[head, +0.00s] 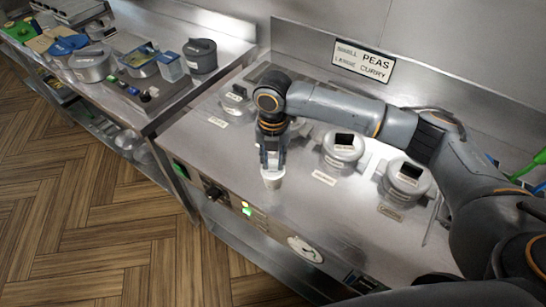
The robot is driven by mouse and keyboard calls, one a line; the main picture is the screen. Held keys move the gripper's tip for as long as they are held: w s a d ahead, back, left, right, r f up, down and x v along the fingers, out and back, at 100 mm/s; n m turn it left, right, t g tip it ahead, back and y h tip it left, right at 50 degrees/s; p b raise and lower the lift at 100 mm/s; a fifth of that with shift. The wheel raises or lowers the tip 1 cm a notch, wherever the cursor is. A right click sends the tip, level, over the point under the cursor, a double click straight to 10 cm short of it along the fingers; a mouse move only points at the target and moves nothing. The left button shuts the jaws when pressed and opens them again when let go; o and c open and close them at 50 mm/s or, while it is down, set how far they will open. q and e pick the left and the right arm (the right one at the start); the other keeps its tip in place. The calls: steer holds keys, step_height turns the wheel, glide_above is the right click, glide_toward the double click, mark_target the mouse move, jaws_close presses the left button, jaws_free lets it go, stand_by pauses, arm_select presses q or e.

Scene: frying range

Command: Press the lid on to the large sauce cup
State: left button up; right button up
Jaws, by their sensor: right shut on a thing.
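A small whitish sauce cup (272,183) stands upright near the front edge of the steel counter. My right gripper (272,164) points down right over it, its fingertips at the cup's top. It is shut on what looks like the pale lid (273,174) at the rim. Lid and cup blend together here, so I cannot tell whether the lid is seated or only resting. My left gripper is not in view.
Round lidded grey pots (343,148) stand in a row behind, with labels before them. A sign (363,61) reading "SMALL PEAS, LARGE CURRY" is on the back wall. A side table (160,108) at left holds pots and containers.

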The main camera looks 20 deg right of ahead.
steer(key=shift+p, duration=0.45)
stand_by(0.7)
steer(key=shift+f, duration=0.1)
steer(key=o, duration=1.2)
steer(key=shift+o, duration=0.2)
steer(key=shift+r+p, duration=3.6)
steer(key=shift+p, duration=0.2)
steer(key=shift+f, duration=0.1)
jaws_close()
